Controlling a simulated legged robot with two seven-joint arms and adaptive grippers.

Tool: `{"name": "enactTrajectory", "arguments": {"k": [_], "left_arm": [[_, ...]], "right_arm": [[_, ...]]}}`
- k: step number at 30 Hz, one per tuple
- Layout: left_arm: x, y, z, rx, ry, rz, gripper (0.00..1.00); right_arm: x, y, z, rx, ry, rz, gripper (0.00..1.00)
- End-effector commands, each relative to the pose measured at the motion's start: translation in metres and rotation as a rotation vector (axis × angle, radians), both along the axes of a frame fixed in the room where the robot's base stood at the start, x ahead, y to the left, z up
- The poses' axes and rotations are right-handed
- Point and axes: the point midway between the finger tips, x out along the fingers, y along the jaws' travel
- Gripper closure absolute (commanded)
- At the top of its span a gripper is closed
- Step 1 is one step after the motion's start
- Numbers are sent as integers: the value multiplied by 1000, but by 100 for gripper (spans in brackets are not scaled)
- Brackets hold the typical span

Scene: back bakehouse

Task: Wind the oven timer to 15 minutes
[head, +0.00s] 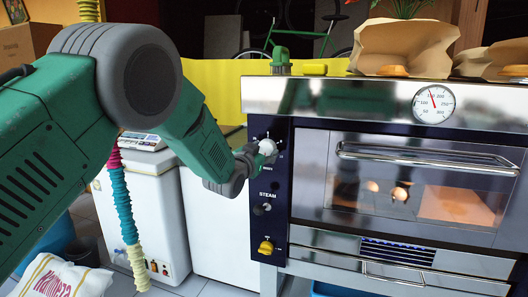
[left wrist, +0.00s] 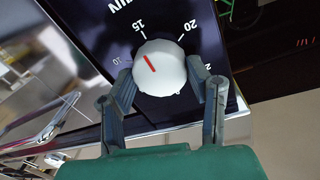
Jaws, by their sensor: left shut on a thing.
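The oven timer knob (left wrist: 158,82) is round and white with a red line on its face. In the left wrist view its red line points between the printed 10 and 15, nearer the 15. My left gripper (left wrist: 166,92) is shut on the knob, with one finger on each side. In the head view my left arm reaches from the left to the knob (head: 267,147) at the top of the dark control panel (head: 268,226); my fingers hide part of it. My right gripper is in neither view.
Below the timer are a dark STEAM knob (head: 262,209) and a yellow knob (head: 266,247). The oven door (head: 408,235) with its long handle is to the right. Paper bags (head: 405,45) stand on top. A white chest (head: 150,205) stands left, near a colourful hanging coil (head: 120,195).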

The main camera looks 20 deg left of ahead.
Motion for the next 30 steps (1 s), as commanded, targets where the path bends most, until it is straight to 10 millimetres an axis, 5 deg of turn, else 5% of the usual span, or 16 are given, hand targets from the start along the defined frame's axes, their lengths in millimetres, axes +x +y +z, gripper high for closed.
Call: {"name": "enactTrajectory", "arguments": {"k": [19,20,21,30], "left_arm": [[-2,-1,-10,49,19,-1,84],[-2,-1,-10,49,19,-1,45],[-2,-1,-9,49,17,-2,35],[-3,0,-3,47,6,0,35]], "right_arm": [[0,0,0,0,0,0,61],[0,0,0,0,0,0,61],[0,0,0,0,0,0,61],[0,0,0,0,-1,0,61]]}}
